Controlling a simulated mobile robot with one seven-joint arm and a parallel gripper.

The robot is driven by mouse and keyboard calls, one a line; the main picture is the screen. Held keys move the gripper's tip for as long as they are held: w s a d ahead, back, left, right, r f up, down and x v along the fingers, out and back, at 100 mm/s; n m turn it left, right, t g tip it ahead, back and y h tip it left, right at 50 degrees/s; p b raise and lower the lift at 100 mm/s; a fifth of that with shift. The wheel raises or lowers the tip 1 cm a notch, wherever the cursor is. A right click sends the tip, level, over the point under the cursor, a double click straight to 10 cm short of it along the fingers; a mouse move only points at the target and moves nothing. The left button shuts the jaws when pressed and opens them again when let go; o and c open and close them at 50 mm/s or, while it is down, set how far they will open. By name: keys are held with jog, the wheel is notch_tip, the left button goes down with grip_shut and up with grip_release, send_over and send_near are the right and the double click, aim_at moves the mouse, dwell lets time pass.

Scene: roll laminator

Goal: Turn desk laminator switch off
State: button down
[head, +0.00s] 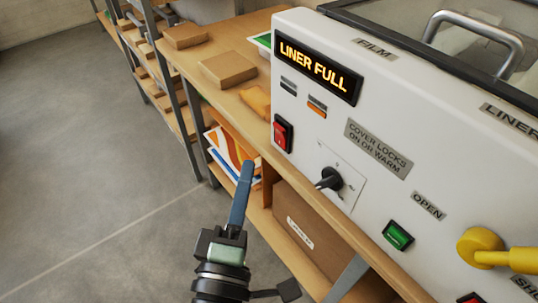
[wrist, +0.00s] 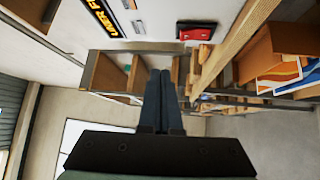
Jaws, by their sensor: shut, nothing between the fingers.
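The white laminator (head: 400,120) fills the right of the head view, with a lit panel reading "LINER FULL" (head: 318,70). A red rocker switch (head: 282,133) sits at the left edge of its front face; a red switch also shows at the top of the wrist view (wrist: 197,31). A black rotary knob (head: 329,179) is on a plate right of the red switch. My gripper (head: 247,168) is shut and empty, left of and a little below the red switch, apart from it. Its closed fingers also show in the wrist view (wrist: 160,75).
A green button (head: 398,235) and a yellow handle (head: 485,248) are lower right on the laminator. The wooden bench (head: 205,60) holds cardboard boxes (head: 228,69). A shelf below it holds papers and a brown carton (head: 305,235). Open floor lies left.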

jog(key=f+n, duration=0.1)
jog(key=s+f+n, duration=0.1)
jog(key=f, duration=0.1)
jog(key=s+a+f, duration=0.1)
jog(key=f, duration=0.1)
jog(key=shift+f+n, duration=0.1)
jog(key=shift+n, duration=0.3)
jog(key=shift+w, duration=0.1)
jog(key=p, duration=0.3)
send_near(280, 136)
jog(key=w+a+r, duration=0.2)
jog(key=w+a, duration=0.1)
jog(key=w, duration=0.2)
jog(key=shift+w+d+f+p, duration=0.1)
jog(key=shift+w+d+p, duration=0.7)
jog(key=shift+w+d, duration=0.45)
jog(key=shift+s+d, duration=0.1)
jog(key=shift+s, duration=0.05)
